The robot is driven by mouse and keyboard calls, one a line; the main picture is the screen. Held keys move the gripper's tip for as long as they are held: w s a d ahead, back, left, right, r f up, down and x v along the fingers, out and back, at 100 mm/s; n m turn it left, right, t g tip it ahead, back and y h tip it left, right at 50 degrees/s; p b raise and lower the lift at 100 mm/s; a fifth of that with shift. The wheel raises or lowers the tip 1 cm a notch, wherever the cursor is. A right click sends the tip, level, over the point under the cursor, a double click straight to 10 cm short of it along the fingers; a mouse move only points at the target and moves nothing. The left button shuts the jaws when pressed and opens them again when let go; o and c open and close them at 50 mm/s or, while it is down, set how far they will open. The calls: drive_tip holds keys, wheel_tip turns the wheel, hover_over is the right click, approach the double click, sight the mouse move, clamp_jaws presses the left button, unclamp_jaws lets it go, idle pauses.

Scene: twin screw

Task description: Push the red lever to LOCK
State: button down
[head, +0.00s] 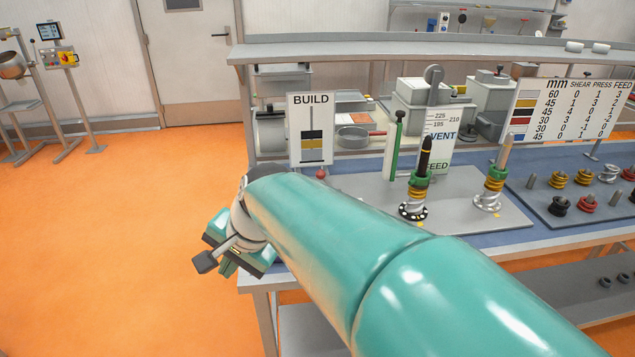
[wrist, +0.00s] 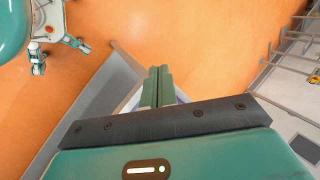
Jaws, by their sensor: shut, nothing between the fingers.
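A small red knob (head: 320,174) shows below the BUILD sign (head: 310,128), just above the upper edge of my teal arm. It may be the top of the red lever; the rest of it is hidden behind my arm. No LOCK mark is readable. In the head view my gripper's body (head: 238,245) is at the left front corner of the bench, apart from the knob. Its fingertips are not clear there.
On the blue-topped bench (head: 500,247), a grey plate (head: 375,190) carries two upright posts: one dark (head: 423,165), one pale (head: 497,170). A green rod (head: 396,150) and a VENT/FEED panel (head: 440,135) stand behind. Rings lie on a tray at right.

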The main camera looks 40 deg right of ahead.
drive_tip(key=w+d+f+m+t+y, duration=0.2)
drive_tip(key=w+d+f+m+t, duration=0.1)
drive_tip(key=w+d+m, duration=1.05)
drive_tip(key=d+f+m+t+h, duration=0.1)
drive_tip(key=d+f+m+t, duration=0.1)
drive_tip(key=d+m, duration=0.8)
drive_tip(key=d+f+m+t+h, duration=0.2)
drive_tip(key=d+f+m, duration=0.2)
drive_tip(key=d+m, duration=0.7)
drive_tip(key=d, duration=0.4)
drive_tip(key=shift+s+f, duration=0.15)
drive_tip(key=shift+s, duration=0.15)
drive_tip(key=shift+d, duration=0.1)
